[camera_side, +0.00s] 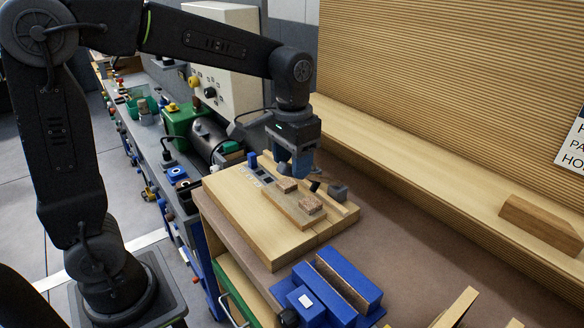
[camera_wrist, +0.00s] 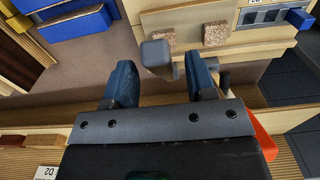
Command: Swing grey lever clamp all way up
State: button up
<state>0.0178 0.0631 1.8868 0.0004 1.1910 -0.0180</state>
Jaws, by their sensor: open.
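The grey lever clamp (camera_side: 338,191) is at the right edge of the wooden board (camera_side: 250,215), with its grey block end showing. My gripper (camera_side: 296,168) is above the board, a little left of the clamp in the side view. In the wrist view my gripper (camera_wrist: 160,80) has its two blue fingers wide apart, with nothing gripped. Whether a finger touches the lever I cannot tell. The lever's pivot is mostly hidden.
Two cork pads (camera_side: 287,185) lie on a raised wooden strip beside the clamp. A blue block fixture (camera_side: 335,285) stands on the bench in front. A ribbed wooden wall (camera_side: 450,80) with a ledge rises behind. An orange part (camera_wrist: 263,141) shows beside my gripper.

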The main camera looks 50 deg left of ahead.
jog(key=shift+f, duration=1)
grip_shut()
